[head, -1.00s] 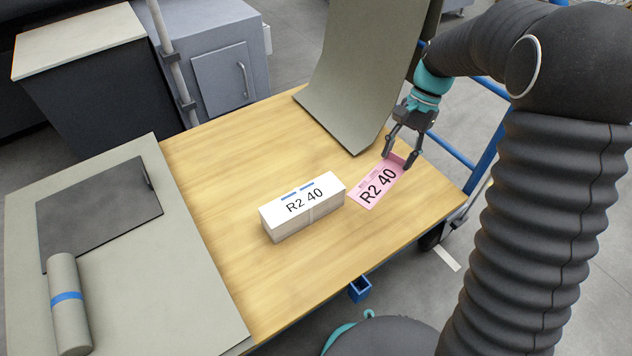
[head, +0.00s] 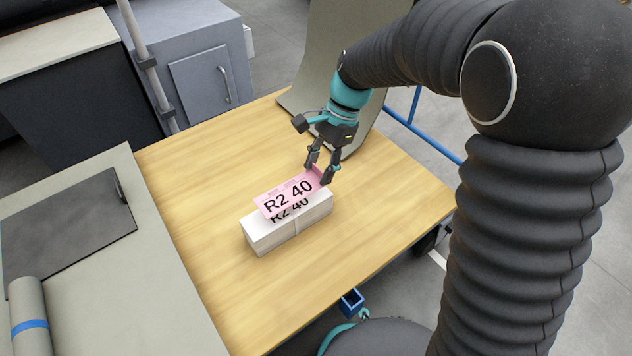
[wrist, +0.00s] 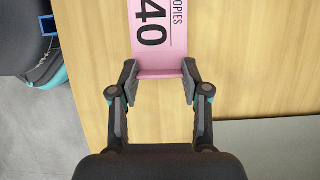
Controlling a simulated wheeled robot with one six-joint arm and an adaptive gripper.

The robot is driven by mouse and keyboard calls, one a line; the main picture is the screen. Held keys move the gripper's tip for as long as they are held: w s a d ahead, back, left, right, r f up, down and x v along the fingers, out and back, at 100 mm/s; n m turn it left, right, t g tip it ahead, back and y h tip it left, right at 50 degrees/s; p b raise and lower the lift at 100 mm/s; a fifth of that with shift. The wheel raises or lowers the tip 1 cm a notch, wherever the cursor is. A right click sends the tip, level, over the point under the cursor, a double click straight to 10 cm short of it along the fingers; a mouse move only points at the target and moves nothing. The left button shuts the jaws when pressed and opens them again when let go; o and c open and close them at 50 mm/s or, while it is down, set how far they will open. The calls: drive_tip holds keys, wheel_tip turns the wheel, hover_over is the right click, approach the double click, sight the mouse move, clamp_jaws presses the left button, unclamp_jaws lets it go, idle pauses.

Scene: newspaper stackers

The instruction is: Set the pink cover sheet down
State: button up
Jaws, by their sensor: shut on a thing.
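The pink cover sheet (head: 287,193), printed "R2 40", is held at its right end by my gripper (head: 322,174). In the head view it covers the far part of the top of a white bundle (head: 292,228), also printed "R2 40". I cannot tell whether the sheet touches the bundle. In the wrist view the pink sheet (wrist: 157,30) runs upward from between the fingers, and its bent end lies across between the fingertips of my gripper (wrist: 160,75). The bundle does not show in the wrist view.
The wooden table (head: 220,295) is clear around the bundle. A grey curved sheet (head: 335,60) hangs onto its far edge. At left, a grey-topped bench (head: 150,270) holds a dark mat (head: 65,225) and a roll with a blue band (head: 30,325).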

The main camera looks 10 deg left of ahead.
sight(318, 175)
drive_tip(key=shift+s+a+f, duration=0.25)
drive_tip(key=shift+a+f, duration=0.1)
drive_tip(key=shift+a, duration=0.05)
drive_tip(key=shift+f+b, duration=0.5)
drive_tip(key=shift+f, duration=1.4)
drive_tip(key=shift+f, duration=0.1)
drive_tip(key=o, duration=1)
drive_tip(key=shift+c, duration=0.2)
drive_tip(key=p+v, duration=0.2)
drive_tip(key=v, duration=1)
drive_tip(key=shift+r, duration=0.2)
